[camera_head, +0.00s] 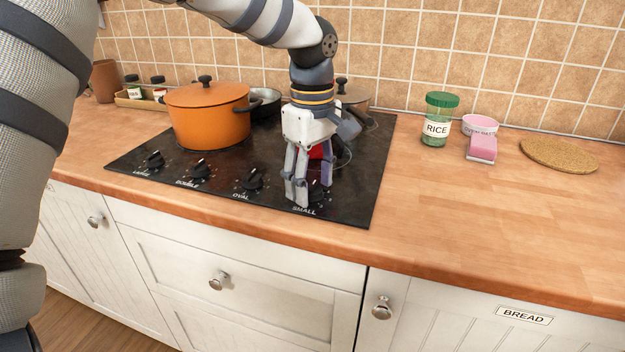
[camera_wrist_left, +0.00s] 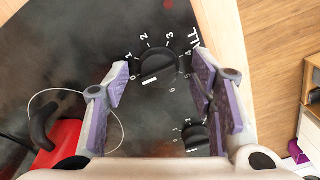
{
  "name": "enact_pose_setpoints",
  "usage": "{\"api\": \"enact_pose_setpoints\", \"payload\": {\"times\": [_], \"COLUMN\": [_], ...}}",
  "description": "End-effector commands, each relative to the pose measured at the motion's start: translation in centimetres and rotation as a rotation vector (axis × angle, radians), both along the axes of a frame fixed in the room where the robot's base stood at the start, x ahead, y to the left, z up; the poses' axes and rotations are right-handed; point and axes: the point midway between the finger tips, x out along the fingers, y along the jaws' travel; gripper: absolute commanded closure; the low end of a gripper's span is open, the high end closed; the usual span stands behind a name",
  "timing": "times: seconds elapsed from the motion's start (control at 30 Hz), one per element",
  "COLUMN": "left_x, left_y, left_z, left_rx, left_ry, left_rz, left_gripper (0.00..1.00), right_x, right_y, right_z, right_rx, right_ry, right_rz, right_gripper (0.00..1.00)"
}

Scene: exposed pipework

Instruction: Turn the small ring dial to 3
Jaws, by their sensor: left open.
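The small ring dial (camera_wrist_left: 157,64) is a black knob with white numbers 0 to 6 around it, on the black hob panel. A white line on the knob shows on its lower side, near the 0. In the head view my left gripper (camera_head: 309,188) points down over the "SMALL" label (camera_head: 304,211), and its fingers mostly hide this dial. In the left wrist view my left gripper (camera_wrist_left: 160,82) is open, with its purple-padded fingers on either side of the dial. I cannot tell whether they touch it. My right gripper is out of view.
The oval dial (camera_head: 251,179) is close to the left; the double (camera_head: 200,168) and large (camera_head: 154,159) dials are further left. An orange pot (camera_head: 208,120) stands behind. A partly hidden red item (camera_wrist_left: 58,146) is near the gripper. The right counter has a rice jar (camera_head: 438,120).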

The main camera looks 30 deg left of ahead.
Motion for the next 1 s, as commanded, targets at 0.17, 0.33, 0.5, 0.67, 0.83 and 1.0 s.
{"api": "enact_pose_setpoints", "payload": {"times": [0.17,0.33,0.5,0.67,0.83,1.0], "left_x": [-0.01,-0.01,-0.02,-0.03,-0.03,-0.02], "left_y": [0.00,0.00,0.00,0.01,0.03,-0.01], "left_z": [-0.26,-0.23,-0.22,-0.20,-0.12,-0.01], "left_rx": [0.001,0.001,0.001,0.001,0.001,0.002], "left_ry": [-0.001,-0.001,0.000,0.000,-0.001,-0.003], "left_rz": [-0.001,-0.001,-0.001,-0.005,-0.043,-0.139], "left_gripper": [0.49,0.65,0.97,0.97,0.97,0.97], "right_x": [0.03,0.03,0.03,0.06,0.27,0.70], "right_y": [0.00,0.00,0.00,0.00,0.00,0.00], "right_z": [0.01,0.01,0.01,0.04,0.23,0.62], "right_rx": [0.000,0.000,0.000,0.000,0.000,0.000], "right_ry": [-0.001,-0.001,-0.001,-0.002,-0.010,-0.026], "right_rz": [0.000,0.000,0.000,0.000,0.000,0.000], "right_gripper": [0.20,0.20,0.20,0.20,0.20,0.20]}}
